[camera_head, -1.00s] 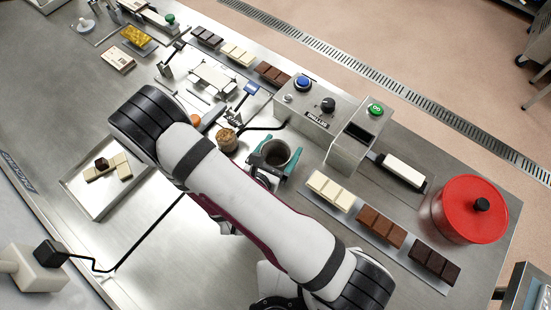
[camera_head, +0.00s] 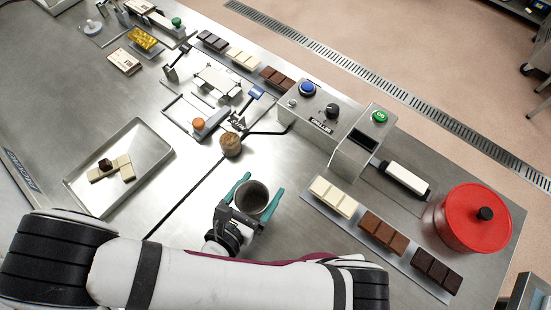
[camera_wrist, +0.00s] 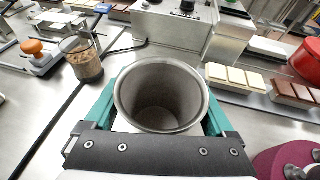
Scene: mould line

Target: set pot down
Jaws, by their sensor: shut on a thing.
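The grey metal pot (camera_head: 254,196) is held upright between the teal fingers of my gripper (camera_head: 258,200), over the bare bench left of the chocolate tray. In the wrist view the pot (camera_wrist: 161,92) looks empty, with its open mouth facing up. The gripper fingers (camera_wrist: 160,110) are shut on its two sides. I cannot tell whether its base touches the bench, since the gripper hides it.
A brown-filled glass (camera_head: 230,145) stands behind and left of the pot. Chocolate slabs (camera_head: 383,231) lie on a strip tray to the right. Bare bench lies around the pot.

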